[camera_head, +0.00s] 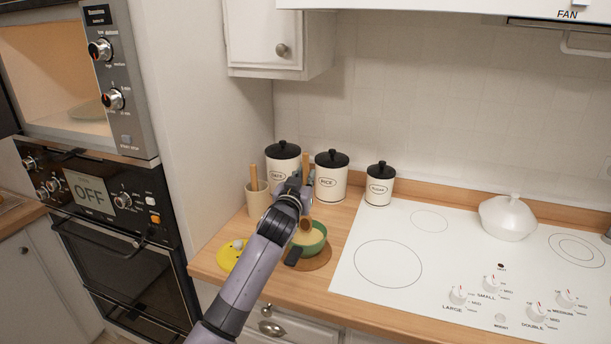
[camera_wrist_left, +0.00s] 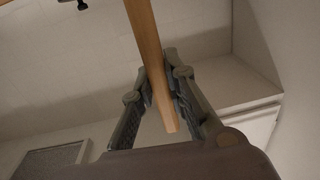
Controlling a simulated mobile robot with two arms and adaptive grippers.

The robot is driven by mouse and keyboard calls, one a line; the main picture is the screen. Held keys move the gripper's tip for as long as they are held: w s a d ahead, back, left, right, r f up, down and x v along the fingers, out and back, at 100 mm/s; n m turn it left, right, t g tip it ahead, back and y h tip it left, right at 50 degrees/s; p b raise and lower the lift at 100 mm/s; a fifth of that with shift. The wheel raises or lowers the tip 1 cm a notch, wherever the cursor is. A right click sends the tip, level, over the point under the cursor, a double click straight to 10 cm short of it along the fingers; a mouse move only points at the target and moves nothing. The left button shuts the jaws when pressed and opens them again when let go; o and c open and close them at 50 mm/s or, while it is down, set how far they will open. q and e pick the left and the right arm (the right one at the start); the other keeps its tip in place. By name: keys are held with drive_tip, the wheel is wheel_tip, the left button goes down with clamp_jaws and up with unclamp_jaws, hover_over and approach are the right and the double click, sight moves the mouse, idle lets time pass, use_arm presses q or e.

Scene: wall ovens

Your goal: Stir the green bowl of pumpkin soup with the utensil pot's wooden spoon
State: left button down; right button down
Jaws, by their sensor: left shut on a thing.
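My left gripper (camera_head: 303,190) is above the green bowl (camera_head: 318,247) and is shut on the wooden spoon (camera_head: 306,160). In the left wrist view, the spoon's handle (camera_wrist_left: 147,55) runs between the two fingers (camera_wrist_left: 160,95). In the head view the spoon's head shows below the gripper, at the bowl's opening; how deep it sits in the pale orange soup (camera_head: 304,237) is hard to tell. The utensil pot (camera_head: 258,201) stands left of the gripper with another wooden utensil in it. My arm hides part of the bowl. My right gripper is not in view.
Canisters (camera_head: 331,182) with black lids stand behind the bowl. The bowl is on a round brown mat (camera_head: 319,261), with a black piece (camera_head: 293,256) at its front left. A yellow item (camera_head: 229,257) lies left. The white cooktop (camera_head: 440,255) is at right.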

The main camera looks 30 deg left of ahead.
use_arm(q)
drive_tip(key=shift+f+b, duration=1.1)
drive_tip(key=shift+f, duration=0.75)
drive_tip(key=shift+f+b, duration=0.55)
drive_tip(key=shift+f, duration=0.4)
